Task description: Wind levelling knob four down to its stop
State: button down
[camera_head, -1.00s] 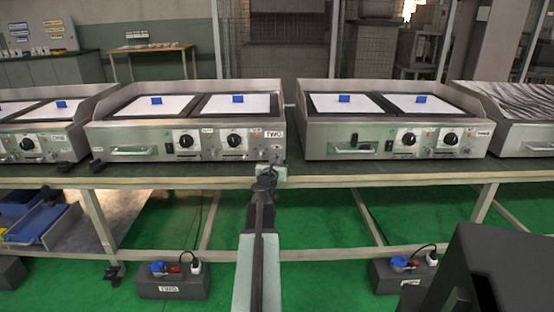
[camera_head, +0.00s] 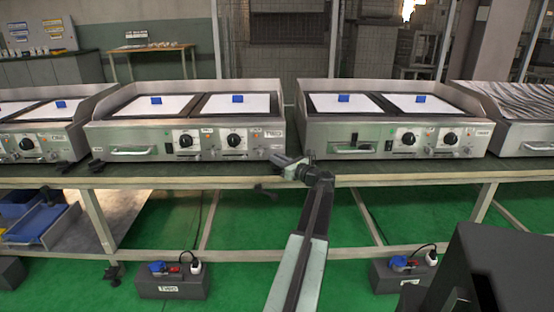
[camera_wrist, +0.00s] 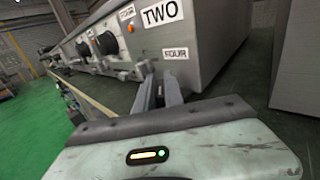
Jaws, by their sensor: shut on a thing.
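The griddle marked TWO (camera_head: 190,130) stands on the bench, and its right front corner with a FOUR label (camera_wrist: 175,53) shows in the wrist view. My gripper (camera_head: 278,164) is low at that corner, coming in from the right. In the wrist view its two fingers (camera_wrist: 160,82) are close together just below the FOUR label. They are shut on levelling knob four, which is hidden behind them. I cannot see how far down the knob is.
The bench edge (camera_head: 200,183) runs just below my gripper. A second griddle (camera_head: 395,130) stands to the right across a narrow gap. Dark levelling knobs (camera_head: 97,165) show at the left front of griddle TWO. Socket boxes (camera_head: 172,280) stand on the green floor.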

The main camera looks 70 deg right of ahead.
jog(key=n+y, duration=0.1)
jog(key=y, duration=0.1)
jog(key=n+t+y, duration=0.1)
jog(key=n+y, duration=0.1)
jog(key=n+t+y, duration=0.1)
jog(key=y, duration=0.1)
jog(key=shift+w+d+n+y, duration=0.15)
jog(key=shift+d+n+y, duration=0.15)
jog(key=shift+y, duration=0.1)
jog(key=shift+a+n+y, duration=0.15)
jog(key=shift+n+y, duration=1.35)
jog(key=shift+y, duration=0.9)
jog(key=shift+w+a+y, duration=0.1)
jog(key=shift+y, duration=0.2)
jog(key=c, duration=1.5)
grip_release()
jog(key=shift+o, duration=0.3)
jog(key=v, duration=0.8)
